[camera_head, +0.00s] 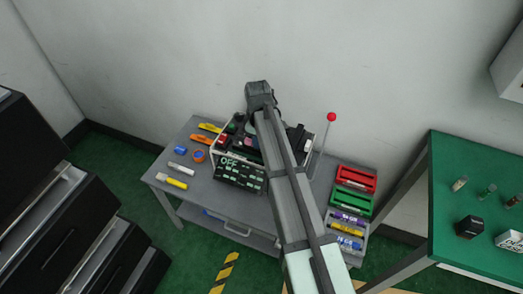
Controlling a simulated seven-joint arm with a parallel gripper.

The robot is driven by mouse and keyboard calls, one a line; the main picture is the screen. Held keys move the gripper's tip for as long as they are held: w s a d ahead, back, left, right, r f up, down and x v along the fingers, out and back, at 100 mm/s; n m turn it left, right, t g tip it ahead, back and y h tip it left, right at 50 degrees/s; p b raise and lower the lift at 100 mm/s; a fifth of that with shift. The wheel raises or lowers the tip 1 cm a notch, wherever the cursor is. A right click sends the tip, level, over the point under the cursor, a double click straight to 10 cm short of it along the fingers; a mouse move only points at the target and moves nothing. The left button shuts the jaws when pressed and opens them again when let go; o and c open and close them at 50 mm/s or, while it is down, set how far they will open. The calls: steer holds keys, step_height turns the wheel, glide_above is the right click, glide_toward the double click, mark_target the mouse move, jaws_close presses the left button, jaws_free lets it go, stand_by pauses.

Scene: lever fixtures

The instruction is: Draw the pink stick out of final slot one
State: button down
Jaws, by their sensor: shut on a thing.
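My arm reaches up across the middle of the picture over the grey table (205,180). Its bent end is above the fixture box (238,178) at the table's back middle. My gripper's fingers are hidden behind the arm, so what lies between them cannot be seen. I cannot make out a pink stick or the final slots; the arm covers much of the fixture. The box's dark front panel shows "OFF" in light letters.
A thin upright rod with a red ball (331,117) stands right of the arm. A red tray (356,180) and a green tray (353,201) lie at the table's right. Yellow tools (173,182) and small blue pieces lie at the left. A green table (470,200) stands farther right.

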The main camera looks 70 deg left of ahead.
steer(key=shift+r, duration=1.45)
steer(key=shift+r, duration=0.1)
